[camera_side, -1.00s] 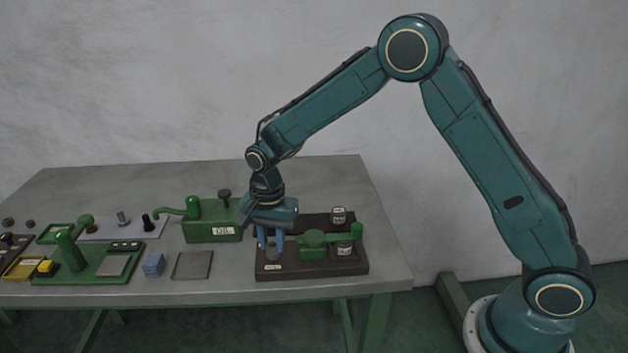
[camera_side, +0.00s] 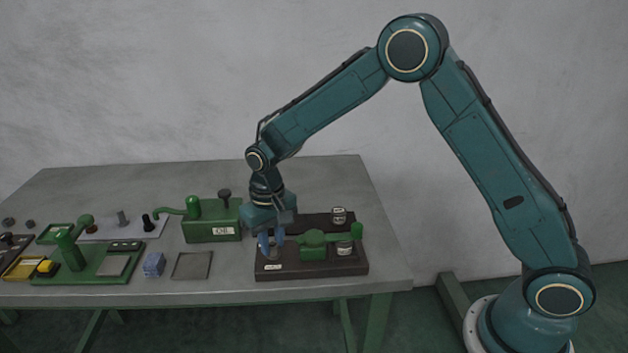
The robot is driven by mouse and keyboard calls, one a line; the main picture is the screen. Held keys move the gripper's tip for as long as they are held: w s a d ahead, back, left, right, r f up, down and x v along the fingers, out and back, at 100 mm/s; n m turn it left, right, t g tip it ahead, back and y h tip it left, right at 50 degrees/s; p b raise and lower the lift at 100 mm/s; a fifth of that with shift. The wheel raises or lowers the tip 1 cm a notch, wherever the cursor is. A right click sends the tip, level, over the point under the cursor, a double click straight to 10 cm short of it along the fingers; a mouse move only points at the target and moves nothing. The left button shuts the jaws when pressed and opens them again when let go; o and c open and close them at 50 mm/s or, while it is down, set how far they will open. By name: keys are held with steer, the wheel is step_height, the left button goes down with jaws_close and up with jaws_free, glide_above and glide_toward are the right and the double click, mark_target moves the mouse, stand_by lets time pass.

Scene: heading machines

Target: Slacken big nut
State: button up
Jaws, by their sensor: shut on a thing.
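My gripper (camera_side: 271,245) points down over the left part of a dark base block (camera_side: 292,267). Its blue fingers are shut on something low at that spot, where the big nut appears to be. The nut itself is mostly hidden by the fingers. Two small labelled round parts, one at the back (camera_side: 339,215) and one at the front right (camera_side: 344,248), also sit on the block.
A green box labelled OIL (camera_side: 213,228) stands close left of my gripper. A flat grey plate (camera_side: 192,266) and a blue block (camera_side: 153,265) lie further left. A green press (camera_side: 75,258) stands beyond them. The table's right end (camera_side: 387,260) is clear.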

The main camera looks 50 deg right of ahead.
mark_target(272, 245)
steer(key=n, duration=0.5)
steer(key=shift+n, duration=0.3)
steer(key=n, duration=0.5)
stand_by(0.4)
steer(key=o, duration=1)
steer(key=shift+r, duration=0.15)
step_height(272, 245, up, 14)
steer(key=shift+f, duration=0.2)
